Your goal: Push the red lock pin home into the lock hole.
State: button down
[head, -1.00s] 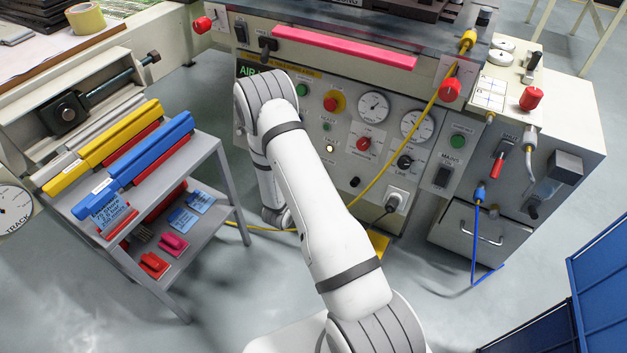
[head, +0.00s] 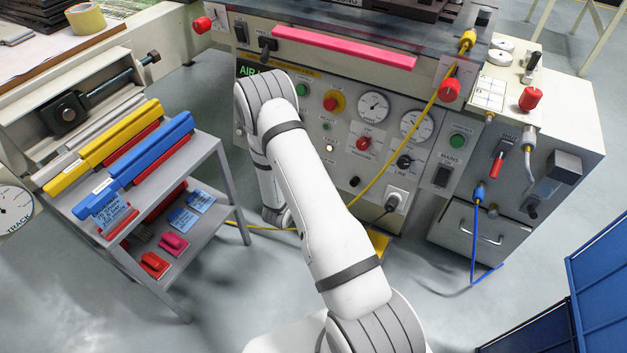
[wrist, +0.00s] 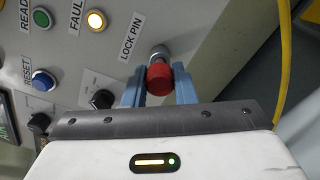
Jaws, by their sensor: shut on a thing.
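The red lock pin (wrist: 159,80) has a round red head and shows in the wrist view, just below the printed LOCK PIN label. A silver metal collar (wrist: 159,53) sits right behind the head, against the grey panel. The lock hole itself is hidden by the collar and head. My gripper (wrist: 159,71) has its two blue fingers on either side of the red head and is shut on it. In the head view the gripper and the pin are hidden behind my white arm.
Near the pin on the panel (wrist: 70,45) are a lit amber FAULT lamp (wrist: 96,20), a blue RESET button (wrist: 43,80) and a black knob (wrist: 102,99). A yellow hose (wrist: 285,65) runs at the right. A grey cart (head: 217,170) with squeegees stands left of my arm.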

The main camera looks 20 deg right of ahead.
jog(key=shift+w+d, duration=0.1)
jog(key=shift+d, duration=0.05)
jog(key=c, duration=1.1)
grip_release()
jog(key=shift+f, duration=0.1)
jog(key=shift+p+v, duration=1.4)
jog(key=shift+v, duration=1.55)
jog(key=p+v, duration=0.2)
jog(key=v, duration=0.6)
